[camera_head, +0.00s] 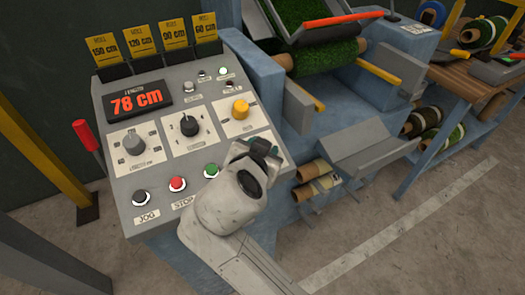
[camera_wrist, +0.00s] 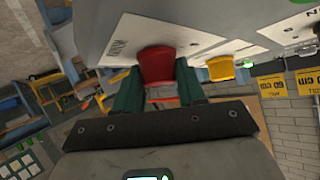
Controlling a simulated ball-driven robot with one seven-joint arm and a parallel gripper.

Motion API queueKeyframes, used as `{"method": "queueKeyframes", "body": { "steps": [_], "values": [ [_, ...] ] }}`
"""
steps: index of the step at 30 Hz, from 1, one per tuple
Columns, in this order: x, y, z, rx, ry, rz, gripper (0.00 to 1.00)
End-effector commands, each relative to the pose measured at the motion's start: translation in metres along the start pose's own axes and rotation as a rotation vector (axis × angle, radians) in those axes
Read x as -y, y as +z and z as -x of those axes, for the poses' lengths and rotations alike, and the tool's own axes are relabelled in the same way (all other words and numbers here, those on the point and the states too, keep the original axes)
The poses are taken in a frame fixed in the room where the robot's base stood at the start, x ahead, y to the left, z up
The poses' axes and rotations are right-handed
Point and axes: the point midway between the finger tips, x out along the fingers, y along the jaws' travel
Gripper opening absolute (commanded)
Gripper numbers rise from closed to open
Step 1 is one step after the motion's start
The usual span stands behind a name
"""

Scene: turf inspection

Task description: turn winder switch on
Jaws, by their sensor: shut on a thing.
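A red knob (camera_wrist: 157,65) sits on the grey control panel in the wrist view, beside a white label that seems to read WINDER. The two dark green fingers of my gripper (camera_wrist: 158,86) lie on either side of the red knob and are shut on it. In the head view my gripper (camera_head: 262,150) is at the panel's lower right corner and hides the red knob. The grey control panel (camera_head: 110,195) carries a display reading 78 cm. How far the knob is turned is hard to tell.
A yellow knob (camera_head: 240,108) is just above my gripper, with a black dial (camera_head: 189,125) and grey dial (camera_head: 133,144) to its left. Green (camera_head: 211,170), red (camera_head: 178,184) and dark (camera_head: 140,197) buttons line the panel's front. A turf roll (camera_head: 325,58) is right.

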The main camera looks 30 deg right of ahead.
Motion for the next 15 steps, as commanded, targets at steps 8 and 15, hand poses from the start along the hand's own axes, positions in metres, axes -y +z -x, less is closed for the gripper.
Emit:
{"method": "queueKeyframes", "body": {
  "steps": [8, 15],
  "values": [
    [0.0029, 0.0002, -0.001, 0.0, 0.173, -0.162, 0.09],
    [0.0025, 0.0, -0.0011, 0.001, 0.286, -0.262, 0.09]
  ]
}}
